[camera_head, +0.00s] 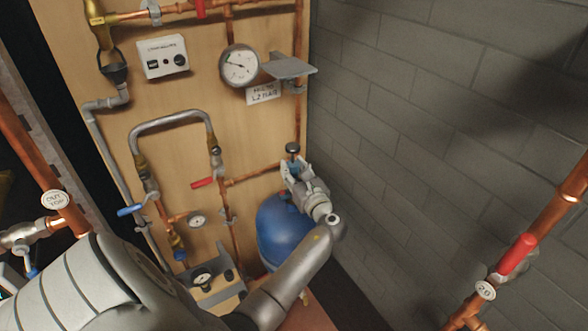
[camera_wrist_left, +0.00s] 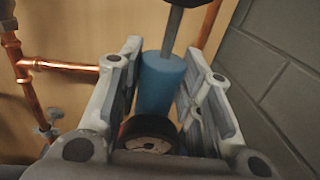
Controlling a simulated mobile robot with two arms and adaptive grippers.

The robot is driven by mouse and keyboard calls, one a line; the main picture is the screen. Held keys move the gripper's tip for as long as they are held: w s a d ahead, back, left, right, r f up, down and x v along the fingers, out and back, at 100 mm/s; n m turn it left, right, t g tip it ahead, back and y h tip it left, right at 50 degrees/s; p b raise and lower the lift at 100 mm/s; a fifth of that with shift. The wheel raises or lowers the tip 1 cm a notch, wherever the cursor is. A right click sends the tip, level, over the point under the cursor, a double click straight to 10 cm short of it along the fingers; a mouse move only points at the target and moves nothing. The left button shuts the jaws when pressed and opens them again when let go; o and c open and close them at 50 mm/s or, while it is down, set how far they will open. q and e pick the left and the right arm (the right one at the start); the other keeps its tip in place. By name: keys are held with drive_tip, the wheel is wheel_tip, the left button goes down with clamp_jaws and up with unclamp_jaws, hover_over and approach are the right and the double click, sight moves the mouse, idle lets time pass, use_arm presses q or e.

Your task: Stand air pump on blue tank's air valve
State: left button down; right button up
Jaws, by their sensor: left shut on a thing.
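The air pump has a blue cylindrical body (camera_wrist_left: 162,84), a dark handle (camera_wrist_left: 176,14) at its upper end and a black round gauge (camera_wrist_left: 150,134) at its lower end. In the head view only its dark top (camera_head: 292,148) shows clearly above my gripper. My left gripper (camera_head: 294,170) is shut on the pump; its two fingers (camera_wrist_left: 164,62) flank the blue body in the left wrist view. The blue tank (camera_head: 283,232) stands below my gripper, partly covered by my arm. Its air valve is hidden, so I cannot tell whether the pump touches it. My right gripper is not in view.
A wooden panel with copper pipes (camera_head: 258,176) is just left of the pump. A grey shelf (camera_head: 290,67) and a pressure gauge (camera_head: 239,65) are above. A grey block wall (camera_head: 430,130) is on the right. A box with a gauge (camera_head: 204,278) sits low, left of the tank.

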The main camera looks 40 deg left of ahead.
use_arm(q)
drive_tip(key=shift+f, duration=0.35)
idle(0.5)
drive_tip(key=c, duration=0.9)
unclamp_jaws()
drive_tip(key=shift+f, duration=0.15)
drive_tip(key=shift+p+v, duration=0.4)
drive_tip(key=shift+v, duration=1.05)
drive_tip(key=shift+p+v, duration=0.8)
drive_tip(key=shift+v, duration=2.05)
